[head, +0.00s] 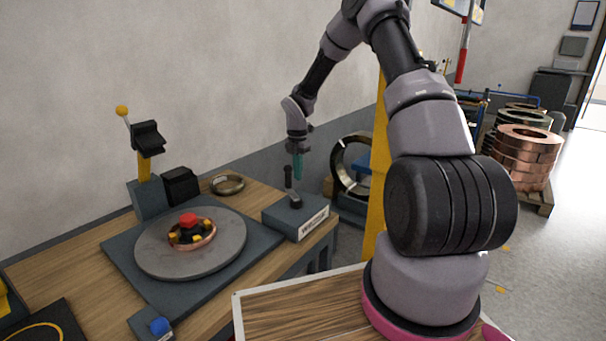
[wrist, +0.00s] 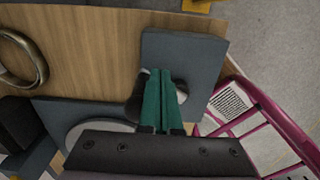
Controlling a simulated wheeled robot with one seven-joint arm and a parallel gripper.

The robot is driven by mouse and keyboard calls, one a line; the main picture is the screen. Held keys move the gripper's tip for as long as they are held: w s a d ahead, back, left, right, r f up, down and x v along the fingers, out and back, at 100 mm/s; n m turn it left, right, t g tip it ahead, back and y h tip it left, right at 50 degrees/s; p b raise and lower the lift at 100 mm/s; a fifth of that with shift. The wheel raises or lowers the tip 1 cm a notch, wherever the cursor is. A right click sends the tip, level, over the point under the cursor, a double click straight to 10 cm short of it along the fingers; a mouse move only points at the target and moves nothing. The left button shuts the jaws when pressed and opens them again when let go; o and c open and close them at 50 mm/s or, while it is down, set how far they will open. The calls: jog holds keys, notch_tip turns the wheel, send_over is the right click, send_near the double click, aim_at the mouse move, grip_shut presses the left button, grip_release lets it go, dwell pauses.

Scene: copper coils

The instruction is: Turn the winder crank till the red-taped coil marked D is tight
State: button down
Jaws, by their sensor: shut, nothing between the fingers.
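The winder box (head: 300,222) is a grey block with a white label at the bench's right end. Its crank has a dark upright handle (head: 288,178) on top. My gripper (head: 298,176), with teal fingers, points down just right of the handle. The fingers are shut and empty. In the wrist view my gripper (wrist: 158,74) hangs over the grey winder box (wrist: 185,45) and hides part of the crank. A small copper coil (head: 207,238) lies on the grey turntable (head: 165,262), around a hub with a red top. I cannot read a D or tell how tight the coil is.
A post (head: 145,165) with a yellow lever and a black block stands behind the turntable. A brass ring (head: 227,184) lies on the bench, and a blue button box (head: 152,326) is at the front. Large copper coils (head: 525,150) stand on a pallet at right.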

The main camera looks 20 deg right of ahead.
aim_at(289, 173)
jog(key=shift+w+a, duration=0.2)
jog(key=shift+a, duration=1.3)
